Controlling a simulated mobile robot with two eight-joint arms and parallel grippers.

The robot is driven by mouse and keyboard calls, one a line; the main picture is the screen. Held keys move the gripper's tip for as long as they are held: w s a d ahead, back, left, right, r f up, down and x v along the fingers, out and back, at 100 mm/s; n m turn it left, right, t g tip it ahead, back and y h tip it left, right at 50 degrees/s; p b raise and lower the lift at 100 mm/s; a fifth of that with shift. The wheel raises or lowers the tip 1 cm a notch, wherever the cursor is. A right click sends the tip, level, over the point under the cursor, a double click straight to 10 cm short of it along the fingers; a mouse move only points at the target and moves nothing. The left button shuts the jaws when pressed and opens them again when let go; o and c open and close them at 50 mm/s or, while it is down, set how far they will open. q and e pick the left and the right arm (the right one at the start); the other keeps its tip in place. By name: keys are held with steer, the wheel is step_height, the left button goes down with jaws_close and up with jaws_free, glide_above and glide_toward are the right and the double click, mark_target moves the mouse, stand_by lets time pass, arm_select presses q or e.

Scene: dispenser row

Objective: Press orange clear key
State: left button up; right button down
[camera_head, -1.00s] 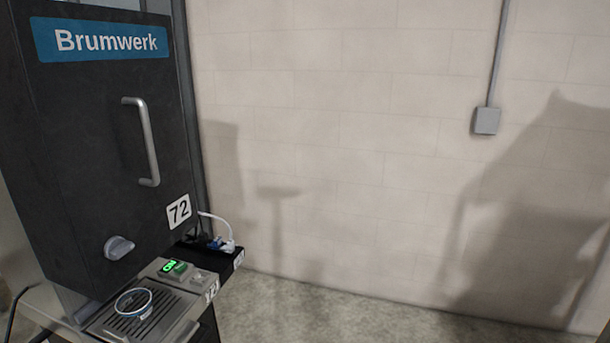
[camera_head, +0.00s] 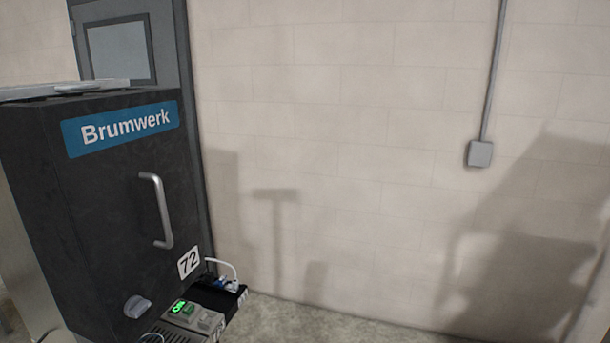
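The black Brumwerk dispenser (camera_head: 110,215) stands at the left, with a vertical metal handle (camera_head: 156,210), a grey knob (camera_head: 137,306) and a "72" label. Below its front is a small grey control panel (camera_head: 196,316) with a lit green display (camera_head: 178,305), a green key (camera_head: 190,310) and a pale key (camera_head: 208,320). I see no orange key in this view. The panel's lower part is cut off by the bottom edge. Neither of my grippers is in view.
A black box (camera_head: 230,298) with plugs and a white cable sits behind the panel. A grey door (camera_head: 118,45) stands behind the dispenser. A pale block wall (camera_head: 350,130) with a grey junction box (camera_head: 479,153) fills the middle and right. Bare floor (camera_head: 290,318) shows right of the panel.

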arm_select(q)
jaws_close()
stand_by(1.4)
